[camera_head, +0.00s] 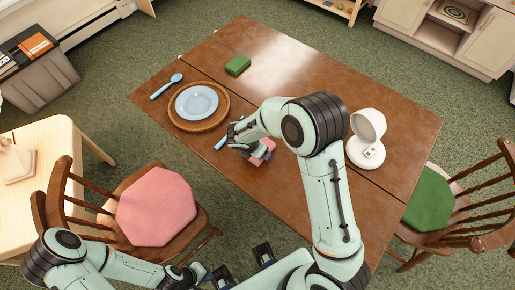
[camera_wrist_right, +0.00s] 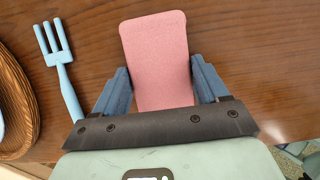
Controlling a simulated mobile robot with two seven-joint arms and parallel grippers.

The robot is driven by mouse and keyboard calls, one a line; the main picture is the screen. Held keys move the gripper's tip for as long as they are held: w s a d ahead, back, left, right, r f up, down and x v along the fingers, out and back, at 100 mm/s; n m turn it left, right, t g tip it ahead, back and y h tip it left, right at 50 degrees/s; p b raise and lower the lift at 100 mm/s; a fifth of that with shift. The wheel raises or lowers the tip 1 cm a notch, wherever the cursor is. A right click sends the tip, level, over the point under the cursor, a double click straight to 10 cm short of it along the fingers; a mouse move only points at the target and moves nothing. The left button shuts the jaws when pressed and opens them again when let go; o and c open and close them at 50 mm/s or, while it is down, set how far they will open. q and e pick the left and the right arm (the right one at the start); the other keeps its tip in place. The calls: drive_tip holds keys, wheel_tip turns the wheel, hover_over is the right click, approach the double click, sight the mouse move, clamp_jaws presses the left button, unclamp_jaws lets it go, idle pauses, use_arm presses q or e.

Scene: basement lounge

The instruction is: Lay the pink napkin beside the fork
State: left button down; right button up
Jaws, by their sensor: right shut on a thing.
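The pink napkin (camera_head: 265,151) is a folded rectangle, held between the two blue fingers of my right gripper (camera_wrist_right: 158,75). In the right wrist view the napkin (camera_wrist_right: 155,45) reaches out past the fingertips, over the wooden table. I cannot tell whether it touches the tabletop. The light blue fork (camera_wrist_right: 62,68) lies on the table to the left of the napkin, with a gap between them. In the head view the fork (camera_head: 222,141) is partly hidden by my right gripper. My left gripper (camera_head: 242,264) is open and empty at the bottom, off the table's near edge.
A blue plate (camera_head: 197,102) sits on a round wooden mat (camera_head: 183,123), with a blue spoon (camera_head: 167,86) beyond it. A green block-like item (camera_head: 238,65) lies at the back. Chairs with pink and green cushions flank the table (camera_head: 300,75).

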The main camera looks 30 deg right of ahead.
drive_tip(key=o, duration=1)
drive_tip(key=shift+o, duration=0.2)
drive_tip(key=shift+a+r, duration=0.1)
drive_tip(key=shift+r, duration=0.1)
drive_tip(key=p+v, duration=0.1)
drive_tip(key=v, duration=1)
drive_tip(key=shift+s+a+r+p, duration=0.15)
drive_tip(key=shift+a+r+p, duration=0.1)
drive_tip(key=shift+r+p, duration=0.1)
drive_tip(key=shift+f, duration=0.1)
